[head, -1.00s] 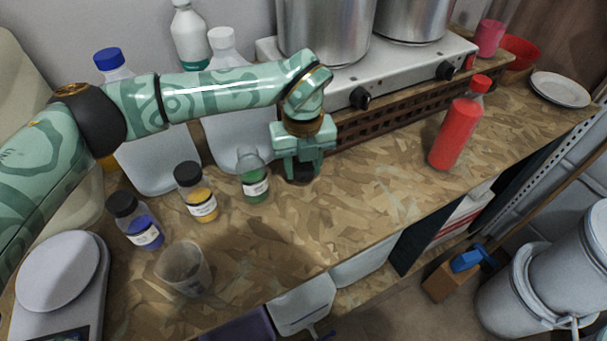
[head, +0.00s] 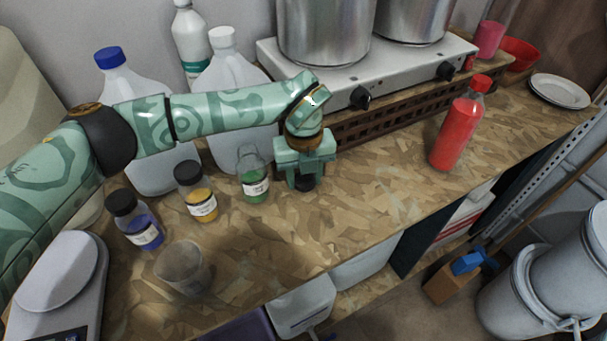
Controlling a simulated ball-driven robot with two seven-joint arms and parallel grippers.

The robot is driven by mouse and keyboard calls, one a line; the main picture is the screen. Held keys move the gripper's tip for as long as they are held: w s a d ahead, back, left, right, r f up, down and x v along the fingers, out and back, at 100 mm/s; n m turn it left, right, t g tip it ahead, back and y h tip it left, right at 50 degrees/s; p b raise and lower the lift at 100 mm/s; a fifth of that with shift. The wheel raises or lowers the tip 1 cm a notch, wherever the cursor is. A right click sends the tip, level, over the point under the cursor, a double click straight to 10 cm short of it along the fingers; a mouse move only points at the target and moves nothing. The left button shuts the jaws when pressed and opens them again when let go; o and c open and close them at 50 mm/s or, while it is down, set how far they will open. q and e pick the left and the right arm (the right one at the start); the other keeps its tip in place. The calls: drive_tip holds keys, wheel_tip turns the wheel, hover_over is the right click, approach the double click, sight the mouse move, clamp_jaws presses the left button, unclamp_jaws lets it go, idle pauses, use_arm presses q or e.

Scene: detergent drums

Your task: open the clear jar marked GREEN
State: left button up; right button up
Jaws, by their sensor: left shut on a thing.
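The clear jar with green contents (head: 254,186) stands upright on the wooden counter, just left of my left gripper. It has a white label and no lid on its mouth. My left gripper (head: 305,179) points down beside the jar and is shut on a dark lid (head: 306,185). The lid is low over the counter; I cannot tell whether it touches it. The fingers and wrist hide part of the lid. My right gripper is not in view.
A yellow jar (head: 203,204) and a blue jar (head: 143,231), both black-capped, stand left of the green one. An empty beaker (head: 182,270) stands in front. Behind are large jugs (head: 229,85) and a hotplate (head: 340,85). A red bottle (head: 455,136) stands right; the counter between is clear.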

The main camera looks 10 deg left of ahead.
sight(304, 179)
use_arm(q)
drive_tip(key=o, duration=1)
drive_tip(key=shift+s+a+f, duration=0.1)
drive_tip(key=shift+s+f, duration=0.2)
drive_tip(key=shift+f, duration=0.4)
drive_tip(key=shift+o, duration=0.4)
drive_tip(key=shift+w+d, duration=0.1)
drive_tip(key=shift+d, duration=0.1)
drive_tip(key=shift+a, duration=0.2)
wheel_tip(304, 179, up, 14)
drive_tip(key=p, duration=0.2)
drive_tip(key=shift+w+f, duration=0.2)
drive_tip(key=shift+f, duration=0.05)
